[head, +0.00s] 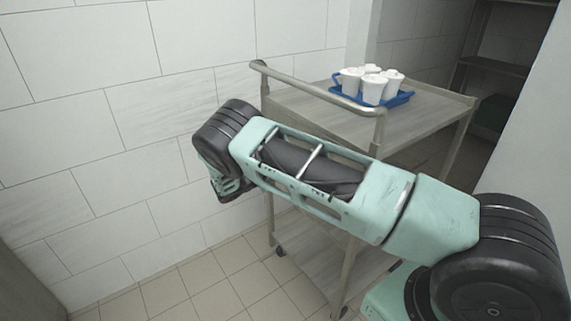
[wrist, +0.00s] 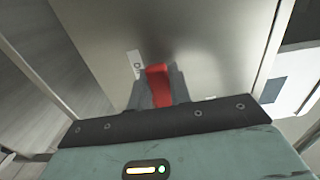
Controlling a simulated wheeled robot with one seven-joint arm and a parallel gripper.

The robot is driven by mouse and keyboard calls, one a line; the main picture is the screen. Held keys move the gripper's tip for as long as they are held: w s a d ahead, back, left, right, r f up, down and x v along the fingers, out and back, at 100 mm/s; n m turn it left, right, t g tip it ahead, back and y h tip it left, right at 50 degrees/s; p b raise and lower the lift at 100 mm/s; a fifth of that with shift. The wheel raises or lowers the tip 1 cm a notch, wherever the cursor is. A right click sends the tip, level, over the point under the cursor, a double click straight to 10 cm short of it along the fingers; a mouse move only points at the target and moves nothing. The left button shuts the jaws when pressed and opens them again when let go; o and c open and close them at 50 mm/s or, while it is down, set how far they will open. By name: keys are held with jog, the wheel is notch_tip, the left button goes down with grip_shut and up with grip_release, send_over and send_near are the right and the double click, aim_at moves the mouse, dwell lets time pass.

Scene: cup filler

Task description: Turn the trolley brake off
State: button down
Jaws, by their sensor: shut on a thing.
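The trolley (head: 433,112) stands beyond my arm in the head view, with a metal frame, a handle bar and shelves. In the wrist view a red brake lever (wrist: 157,86) stands out in front of a grey metal panel (wrist: 180,35). My gripper (wrist: 161,80) is shut on the red lever, with a dark finger on either side of it. In the head view my arm hides part of the trolley, and neither the lever nor my fingertips can be made out.
A blue tray (head: 399,100) with several white cups (head: 375,89) stands on the trolley's top shelf. A tiled wall (head: 100,100) is close on the left. Bare floor (head: 205,285) lies in front of the trolley. Dark shelving (head: 500,67) stands at the back right.

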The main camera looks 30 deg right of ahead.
jog(key=c, duration=1.3)
grip_release()
jog(key=a, duration=0.5)
jog(key=a+b, duration=0.1)
jog(key=a, duration=0.5)
jog(key=a+b, duration=0.1)
jog(key=a, duration=0.5)
jog(key=shift+s+a, duration=0.25)
jog(key=shift+s, duration=0.05)
jog(key=s+a+r+m+g+y+p, duration=0.1)
jog(key=s+a+r+m+y+p, duration=0.2)
jog(key=s+a+r+m+y, duration=0.5)
jog(key=s+a+r+m+g+y+p, duration=0.2)
jog(key=s+r+m+y+p, duration=0.3)
jog(key=s+r+m, duration=0.65)
jog(key=s+r+m+y+p, duration=0.1)
jog(key=s+r+m+y, duration=0.1)
jog(key=s, duration=0.4)
jog(key=s+a+r+m+t+y, duration=0.1)
jog(key=s+r+m, duration=0.1)
jog(key=s+m, duration=0.2)
jog(key=s+r+m+t+y+p, duration=0.1)
jog(key=s+r+m+y, duration=0.1)
jog(key=s, duration=0.8)
jog(key=shift+a+r+m+y+p, duration=0.15)
jog(key=shift+r+m+y+p, duration=0.2)
jog(key=shift+m, duration=0.4)
